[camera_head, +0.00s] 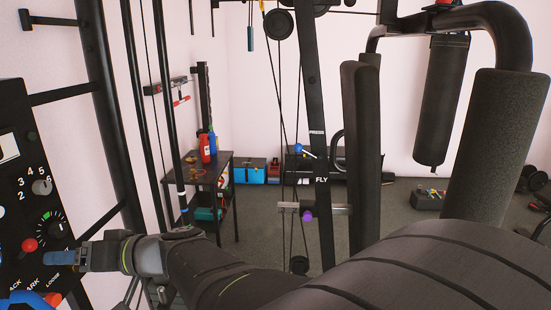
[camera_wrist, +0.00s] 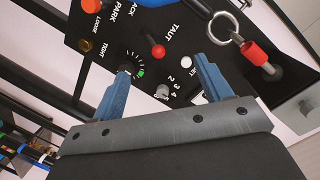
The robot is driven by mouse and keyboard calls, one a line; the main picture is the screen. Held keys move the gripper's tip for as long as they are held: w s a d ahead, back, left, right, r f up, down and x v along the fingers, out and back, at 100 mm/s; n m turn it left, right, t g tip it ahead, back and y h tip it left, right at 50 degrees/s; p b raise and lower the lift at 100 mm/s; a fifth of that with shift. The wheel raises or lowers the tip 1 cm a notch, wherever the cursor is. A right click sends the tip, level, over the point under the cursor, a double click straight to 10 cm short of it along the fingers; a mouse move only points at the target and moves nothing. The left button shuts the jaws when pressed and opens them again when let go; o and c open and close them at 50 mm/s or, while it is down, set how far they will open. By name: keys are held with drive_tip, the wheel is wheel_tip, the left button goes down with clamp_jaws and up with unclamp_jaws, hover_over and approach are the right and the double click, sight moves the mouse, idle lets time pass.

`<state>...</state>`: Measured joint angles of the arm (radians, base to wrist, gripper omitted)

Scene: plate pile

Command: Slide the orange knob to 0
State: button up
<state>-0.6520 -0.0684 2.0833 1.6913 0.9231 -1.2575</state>
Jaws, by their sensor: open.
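A dark control panel (camera_head: 12,150) stands at the left edge of the head view and fills the upper middle of the wrist view (camera_wrist: 190,35). A small orange-brown knob (camera_wrist: 85,46) sits between the LOOSE and TIGHT labels in the wrist view. An orange piece (camera_head: 53,299) shows below LOOSE in the head view; I cannot tell if it is the same knob. No 0 mark is readable. My gripper (camera_wrist: 165,66) is open, its blue fingers apart and empty in front of the panel, with the orange-brown knob outside them. It also shows in the head view (camera_head: 62,257).
A red ball knob (camera_wrist: 157,50) shows between the fingers. A green-marked dial (camera_wrist: 132,70) is by the left finger, and a grey numbered knob (camera_wrist: 162,91) lies below the ball. Black frame bars (camera_head: 110,110) stand beside the panel.

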drive_tip(key=shift+n+g+h, duration=0.4)
drive_tip(key=shift+g+h, duration=0.1)
drive_tip(key=shift+g, duration=0.3)
drive_tip(key=w+f, duration=0.2)
drive_tip(key=f, duration=0.1)
drive_tip(key=w+f, duration=0.2)
drive_tip(key=shift+a+f, duration=0.25)
drive_tip(key=shift+a, duration=0.1)
drive_tip(key=c, duration=0.4)
drive_tip(key=n+g, duration=0.1)
drive_tip(key=g, duration=0.1)
approach(58, 297)
drive_tip(key=shift+h, duration=0.4)
drive_tip(key=x, duration=1.1)
drive_tip(key=shift+a+r, duration=0.2)
drive_tip(key=shift+a, duration=0.1)
